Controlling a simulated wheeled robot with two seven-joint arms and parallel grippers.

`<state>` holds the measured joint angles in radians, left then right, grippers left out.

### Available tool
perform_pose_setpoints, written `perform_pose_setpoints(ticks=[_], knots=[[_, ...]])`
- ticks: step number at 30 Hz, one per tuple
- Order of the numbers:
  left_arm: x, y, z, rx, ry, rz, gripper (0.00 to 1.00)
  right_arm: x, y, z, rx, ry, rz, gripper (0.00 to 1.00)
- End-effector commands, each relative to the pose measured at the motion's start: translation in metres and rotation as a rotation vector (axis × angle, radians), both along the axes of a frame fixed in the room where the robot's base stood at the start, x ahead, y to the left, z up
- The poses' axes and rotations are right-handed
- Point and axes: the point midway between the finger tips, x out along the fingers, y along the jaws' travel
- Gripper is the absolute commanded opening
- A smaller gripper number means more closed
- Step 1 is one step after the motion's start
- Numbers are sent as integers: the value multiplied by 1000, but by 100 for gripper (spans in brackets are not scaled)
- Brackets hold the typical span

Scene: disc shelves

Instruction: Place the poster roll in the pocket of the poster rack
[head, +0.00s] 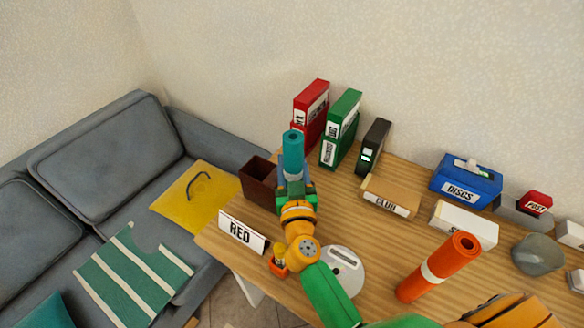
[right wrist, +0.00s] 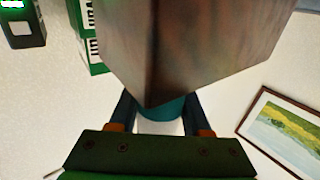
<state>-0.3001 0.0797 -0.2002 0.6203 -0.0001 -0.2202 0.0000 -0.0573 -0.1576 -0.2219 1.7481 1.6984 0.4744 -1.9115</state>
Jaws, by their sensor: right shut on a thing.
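A teal poster roll (head: 293,150) stands nearly upright in my right gripper (head: 294,182). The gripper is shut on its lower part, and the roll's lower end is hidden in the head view. In the right wrist view, a small piece of the teal roll (right wrist: 165,112) shows between the fingers. A dark brown open-topped box (head: 256,187), which looks like the rack pocket, stands just left of the gripper on the table's edge. Its brown wall (right wrist: 200,45) fills the upper middle of the wrist view, close to the roll. The roll is outside it. My left gripper is not in view.
Red and green binders (head: 342,130) and a black box (head: 374,146) stand behind the gripper. A RED sign (head: 241,232) stands at the left edge. An orange roll (head: 440,268), a blue DISCS bin (head: 466,182) and white boxes are to the right. A sofa is left.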

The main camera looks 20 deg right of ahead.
Motion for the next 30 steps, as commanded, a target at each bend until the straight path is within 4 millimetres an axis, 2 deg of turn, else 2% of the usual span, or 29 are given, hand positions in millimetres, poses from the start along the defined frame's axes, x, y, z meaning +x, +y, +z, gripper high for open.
perform_pose_setpoints(ticks=[4, 5, 7, 8, 17, 19, 30], knots=[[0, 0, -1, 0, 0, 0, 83, 0, 0, -3, -1, 1, 0, 0], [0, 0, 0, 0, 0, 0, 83, 0, 0, -2, -1, 1, 0, 56], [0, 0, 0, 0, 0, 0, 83, 0, 0, -2, -1, 1, 0, 75], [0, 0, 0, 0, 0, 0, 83, 0, 0, -2, -1, 1, 0, 78], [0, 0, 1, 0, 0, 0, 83, 0, 0, 1, 1, 0, 0, 78], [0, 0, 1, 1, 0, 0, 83, -6, 2, 0, 0, 3, 0, 78], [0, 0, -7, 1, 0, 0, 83, -88, 24, -3, 1, 5, 0, 78]])
